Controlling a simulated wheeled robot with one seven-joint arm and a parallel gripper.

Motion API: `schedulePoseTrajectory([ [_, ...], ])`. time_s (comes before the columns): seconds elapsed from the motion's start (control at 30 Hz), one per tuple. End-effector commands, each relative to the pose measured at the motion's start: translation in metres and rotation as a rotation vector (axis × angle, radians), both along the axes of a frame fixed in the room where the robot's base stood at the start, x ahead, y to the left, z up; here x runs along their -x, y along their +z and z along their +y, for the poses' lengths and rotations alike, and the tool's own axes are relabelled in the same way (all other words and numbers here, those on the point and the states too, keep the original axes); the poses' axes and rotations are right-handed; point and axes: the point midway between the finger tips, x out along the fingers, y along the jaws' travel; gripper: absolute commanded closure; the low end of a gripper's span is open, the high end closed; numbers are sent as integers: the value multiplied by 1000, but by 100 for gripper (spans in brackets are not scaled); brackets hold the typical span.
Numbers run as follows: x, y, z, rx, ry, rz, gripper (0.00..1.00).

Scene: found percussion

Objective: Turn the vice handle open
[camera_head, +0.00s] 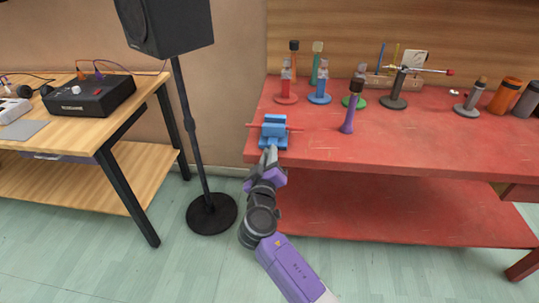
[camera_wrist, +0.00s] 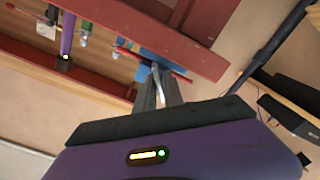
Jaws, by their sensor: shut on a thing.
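The blue vice (camera_head: 273,131) stands at the front left edge of the red workbench, with a thin red bar (camera_head: 254,125) crossing it. In the wrist view the blue vice (camera_wrist: 143,74) is partly hidden behind my fingers. A pale grey vice handle (camera_wrist: 156,74) shows between the fingertips. My gripper (camera_head: 270,156) reaches up to the front of the vice from below. In the wrist view my gripper (camera_wrist: 160,84) is shut on the handle, whose gripped part is mostly hidden.
A purple-handled tool (camera_head: 348,121) and several coloured stands are on the red workbench (camera_head: 430,150) to the right. A black speaker stand (camera_head: 190,125) rises left of my arm. A wooden table (camera_head: 120,112) with a black box (camera_head: 92,96) is farther left.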

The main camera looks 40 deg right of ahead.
Motion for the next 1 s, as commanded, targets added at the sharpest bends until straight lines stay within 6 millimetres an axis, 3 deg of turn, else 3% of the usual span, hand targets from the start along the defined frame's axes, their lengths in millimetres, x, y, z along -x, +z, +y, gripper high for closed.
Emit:
schedulePoseTrajectory([
  [1.0,-2,-3,2,422,4,542,100],
])
